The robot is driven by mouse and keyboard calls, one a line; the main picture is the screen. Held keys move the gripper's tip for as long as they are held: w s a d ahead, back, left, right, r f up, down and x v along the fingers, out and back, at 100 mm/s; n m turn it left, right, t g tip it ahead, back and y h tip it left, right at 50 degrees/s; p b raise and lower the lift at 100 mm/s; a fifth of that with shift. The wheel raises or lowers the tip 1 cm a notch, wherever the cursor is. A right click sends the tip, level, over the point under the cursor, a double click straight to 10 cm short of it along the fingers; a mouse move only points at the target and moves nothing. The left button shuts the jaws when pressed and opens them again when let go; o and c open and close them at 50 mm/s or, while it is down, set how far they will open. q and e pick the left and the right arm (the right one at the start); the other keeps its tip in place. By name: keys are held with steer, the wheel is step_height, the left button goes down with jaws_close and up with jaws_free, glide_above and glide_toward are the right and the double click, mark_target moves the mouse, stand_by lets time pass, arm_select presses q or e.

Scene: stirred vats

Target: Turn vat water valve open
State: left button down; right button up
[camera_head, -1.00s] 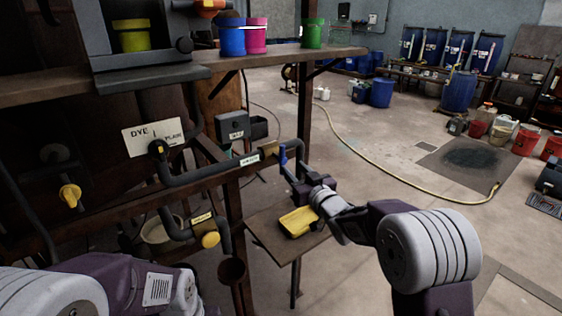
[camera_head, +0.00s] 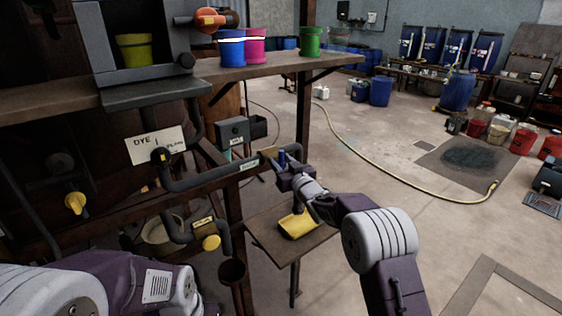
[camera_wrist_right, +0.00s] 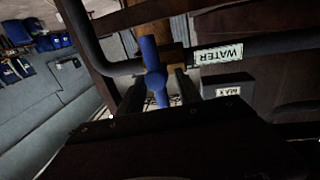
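The water valve has a blue handle (camera_head: 282,157) on a dark pipe at the right end of the rack in the head view. In the right wrist view the blue handle (camera_wrist_right: 153,62) stands lengthwise in front of my right gripper (camera_wrist_right: 158,98). A "WATER" label (camera_wrist_right: 218,55) is on the pipe beside it. My right gripper (camera_head: 281,173) is at the valve, its fingers apart on either side of the handle's lower part. Dark gaps show between fingers and handle. My left gripper is outside the views; only my left arm shows at lower left.
A small table with a yellow object (camera_head: 299,224) stands below my right arm. A shelf (camera_head: 270,69) with coloured buckets is above. A grey box (camera_wrist_right: 228,86) marked "MAX" is near the valve.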

jaws_close()
steer(key=shift+s+f+b, duration=0.1)
steer(key=shift+b, duration=0.45)
steer(key=shift+s+a+f+n+y+b, duration=0.15)
steer(key=shift+n+y+b, duration=0.55)
steer(key=shift+n+b, duration=2.45)
steer(key=shift+s+a+f+n+y+b, duration=0.2)
steer(key=shift+n+y+b, duration=0.5)
steer(key=shift+n+b, duration=2.45)
steer(key=shift+a+f+n+y+b, duration=0.2)
steer(key=shift+n+y+b, duration=0.5)
steer(key=shift+n+b, duration=2.4)
steer(key=shift+d+n+p, duration=0.1)
steer(key=shift+n+p, duration=0.35)
steer(key=shift+n, duration=0.35)
steer(key=shift+o, duration=0.3)
jaws_free()
